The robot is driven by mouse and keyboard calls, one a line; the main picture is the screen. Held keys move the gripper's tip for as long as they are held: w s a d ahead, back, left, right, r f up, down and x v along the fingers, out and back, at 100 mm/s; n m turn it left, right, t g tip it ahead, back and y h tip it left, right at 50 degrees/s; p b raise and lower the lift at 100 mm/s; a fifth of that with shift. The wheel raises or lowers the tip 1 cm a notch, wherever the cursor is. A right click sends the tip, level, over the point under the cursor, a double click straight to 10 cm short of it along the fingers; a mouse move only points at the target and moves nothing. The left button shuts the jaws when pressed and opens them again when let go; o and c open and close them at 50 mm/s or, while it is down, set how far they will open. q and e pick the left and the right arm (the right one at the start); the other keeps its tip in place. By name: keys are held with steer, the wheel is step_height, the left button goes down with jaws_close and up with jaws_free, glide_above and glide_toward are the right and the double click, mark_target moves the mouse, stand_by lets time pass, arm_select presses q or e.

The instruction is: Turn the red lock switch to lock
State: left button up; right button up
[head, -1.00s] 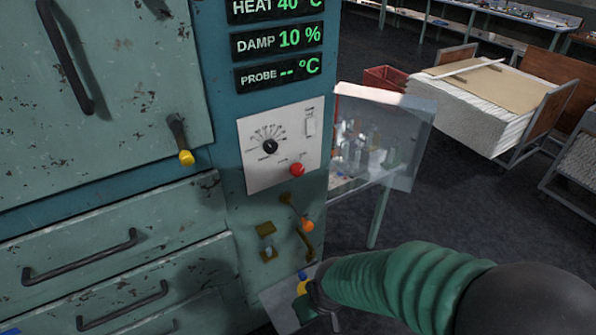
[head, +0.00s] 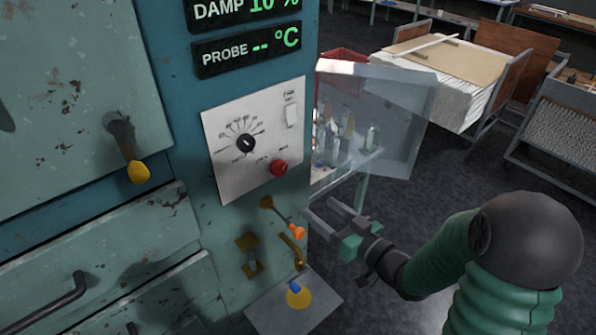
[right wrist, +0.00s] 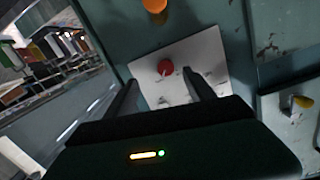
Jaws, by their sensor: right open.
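The red switch knob (head: 279,167) is at the lower right of a white dial panel (head: 228,178) on the blue-green cabinet. It also shows in the right wrist view (right wrist: 165,67), in line with the gap between my fingers. Its small markings are unreadable. My right gripper (head: 318,207) is open and empty, below and to the right of the knob in the head view, beside the cabinet's right edge. It appears apart from the knob. My left gripper is not in view.
Below the panel are an orange-tipped lever (head: 297,232), a brass handle (head: 293,252) and a yellow knob (head: 299,296) by a grey plate. A yellow-tipped door latch (head: 138,171) is at left.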

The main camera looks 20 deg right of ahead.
steer(key=r, duration=0.1)
steer(key=p, duration=0.1)
glide_toward(282, 171)
steer(key=shift+t+y, duration=0.3)
steer(key=shift+t, duration=0.1)
steer(key=x, duration=0.8)
steer(key=shift+s+a+f, duration=0.1)
steer(key=shift+f, duration=0.3)
steer(key=shift+w+a, duration=0.1)
steer(key=shift+w, duration=0.25)
steer(key=shift+w+f, duration=0.1)
steer(key=shift+w, duration=0.2)
steer(key=shift+s, duration=0.1)
steer(key=c, duration=1.4)
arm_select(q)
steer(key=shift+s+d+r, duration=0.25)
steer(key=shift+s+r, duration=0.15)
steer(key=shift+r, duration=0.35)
arm_select(e)
steer(key=shift+o, duration=0.2)
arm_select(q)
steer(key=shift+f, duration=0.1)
